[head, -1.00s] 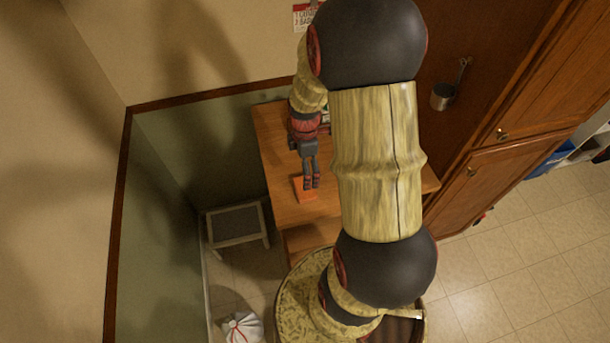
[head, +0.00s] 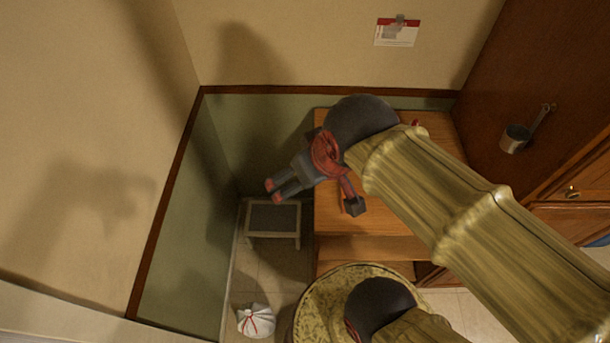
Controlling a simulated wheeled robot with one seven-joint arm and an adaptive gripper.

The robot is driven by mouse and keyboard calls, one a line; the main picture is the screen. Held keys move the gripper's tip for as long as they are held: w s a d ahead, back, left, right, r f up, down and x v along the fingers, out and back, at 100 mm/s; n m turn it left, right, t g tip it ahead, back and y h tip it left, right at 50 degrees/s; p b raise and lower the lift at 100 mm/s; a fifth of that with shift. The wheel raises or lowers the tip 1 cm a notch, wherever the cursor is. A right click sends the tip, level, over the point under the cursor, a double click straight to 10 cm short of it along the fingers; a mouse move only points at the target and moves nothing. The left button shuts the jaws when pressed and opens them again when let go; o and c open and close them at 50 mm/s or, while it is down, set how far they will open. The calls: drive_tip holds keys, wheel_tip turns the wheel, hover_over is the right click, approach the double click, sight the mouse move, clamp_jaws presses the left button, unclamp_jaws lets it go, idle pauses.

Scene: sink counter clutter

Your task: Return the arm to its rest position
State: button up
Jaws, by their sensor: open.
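My gripper (head: 272,191) is at the end of my arm, left of the wooden counter (head: 365,247) in the head view. Its two dark fingers with red tips point left and are apart. Nothing shows between them. My bamboo-like arm (head: 470,220) runs from the lower right up to the wrist and covers much of the counter. A small orange piece (head: 342,197) on the counter shows only in part beside the wrist.
A small grey-topped stool (head: 273,219) stands on the floor below the gripper. A white bag with a red tie (head: 256,321) lies near it. A metal cup (head: 515,138) hangs on the brown cabinet side. A card (head: 397,32) is on the wall.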

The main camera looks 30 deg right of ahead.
drive_tip(key=shift+s+a+r+m, duration=0.25)
drive_tip(key=shift+s+a+m, duration=0.05)
drive_tip(key=shift+s+a, duration=0.1)
wheel_tip(320, 180, down, 13)
drive_tip(key=b, duration=1.2)
drive_tip(key=shift+r+b, duration=0.15)
drive_tip(key=shift+b, duration=0.2)
